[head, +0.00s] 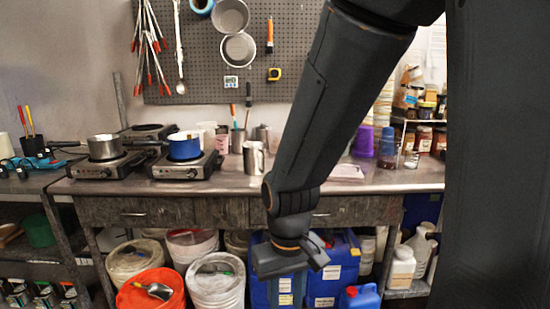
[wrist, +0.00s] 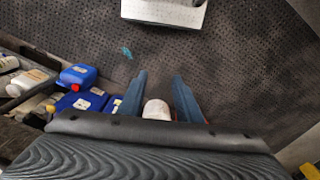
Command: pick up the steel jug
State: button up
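The steel jug (head: 254,158) stands upright on the workbench (head: 225,186), near its front edge, with its handle facing right. It is not visible in the wrist view. My gripper (head: 290,262) hangs in front of the bench, below the bench top and to the right of the jug, apart from it. In the wrist view my gripper (wrist: 162,82) points down over the floor, its two blue-grey fingers spread. A pale rounded shape (wrist: 156,110) shows between the finger bases; I cannot tell what it is.
Hot plates bear a steel pot (head: 104,147) and a blue pot (head: 184,147) left of the jug. Purple cups (head: 363,142) stand to its right. Buckets, including an orange one (head: 133,290), and blue canisters (head: 331,275) fill the space below.

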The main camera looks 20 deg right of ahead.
aim_at(253, 152)
jog(key=z, duration=0.85)
jog(key=i, duration=1)
jog(key=z, duration=0.3)
